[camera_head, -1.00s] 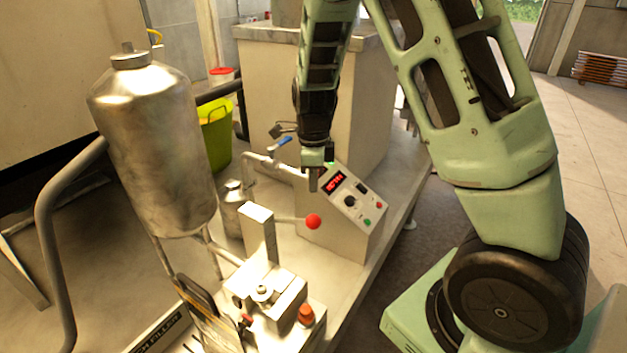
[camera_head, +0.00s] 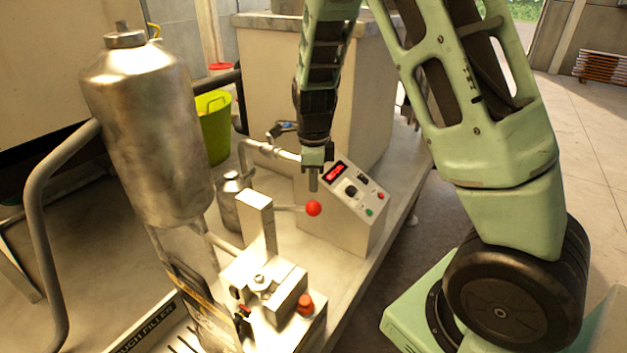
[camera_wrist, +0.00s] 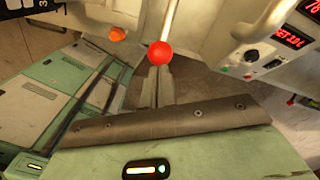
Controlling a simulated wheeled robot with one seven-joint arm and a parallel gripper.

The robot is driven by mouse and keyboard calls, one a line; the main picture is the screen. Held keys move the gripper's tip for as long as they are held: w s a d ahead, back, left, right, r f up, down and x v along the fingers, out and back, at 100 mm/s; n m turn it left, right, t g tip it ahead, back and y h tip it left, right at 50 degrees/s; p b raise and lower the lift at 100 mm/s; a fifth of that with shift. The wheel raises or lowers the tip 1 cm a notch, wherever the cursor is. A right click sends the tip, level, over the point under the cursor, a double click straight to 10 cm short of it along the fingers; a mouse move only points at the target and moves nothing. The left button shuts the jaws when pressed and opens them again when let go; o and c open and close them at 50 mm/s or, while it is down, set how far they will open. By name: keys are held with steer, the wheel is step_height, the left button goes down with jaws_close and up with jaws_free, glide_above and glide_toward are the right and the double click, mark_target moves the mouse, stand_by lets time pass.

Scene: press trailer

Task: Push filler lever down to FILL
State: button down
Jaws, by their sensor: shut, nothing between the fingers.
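The filler lever is a thin rod ending in a red ball knob (camera_head: 313,208); it sticks out to the right, roughly level, from a pale upright post (camera_head: 256,222). My gripper (camera_head: 313,188) points down with its fingers shut and empty, just above the knob. In the wrist view the red knob (camera_wrist: 160,53) sits right at the tips of my gripper (camera_wrist: 161,72), with the rod running up the picture. I cannot tell whether the fingertips touch the knob. No FILL marking is readable.
A metal tank (camera_head: 150,130) stands left of the post. Behind the knob is a control box (camera_head: 352,190) with a red display and buttons. A pipe with a blue-handled valve (camera_head: 284,128) is close behind my gripper. An orange-red button (camera_head: 305,304) is on the filler's front block.

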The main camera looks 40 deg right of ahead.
mark_target(317, 204)
steer(key=shift+f+b, duration=1.9)
steer(key=shift+b, duration=0.05)
steer(key=shift+s+d+f+b, duration=0.1)
steer(key=shift+s+f+b, duration=0.15)
steer(key=shift+f+b, duration=0.5)
steer(key=shift+s+d+f+b, duration=0.1)
steer(key=shift+s+f+b, duration=0.15)
steer(key=shift+f+b, duration=0.5)
steer(key=shift+s+f+b, duration=0.15)
steer(key=shift+f+b, duration=0.5)
steer(key=shift+f, duration=0.4)
steer(key=shift+s+f+b, duration=0.15)
steer(key=shift+f+b, duration=0.45)
steer(key=shift+f, duration=0.4)
steer(key=shift+r, duration=0.1)
step_height(317, 204, up, 10)
steer(key=p, duration=1)
steer(key=shift+r+p, duration=0.1)
steer(key=shift+p, duration=0.3)
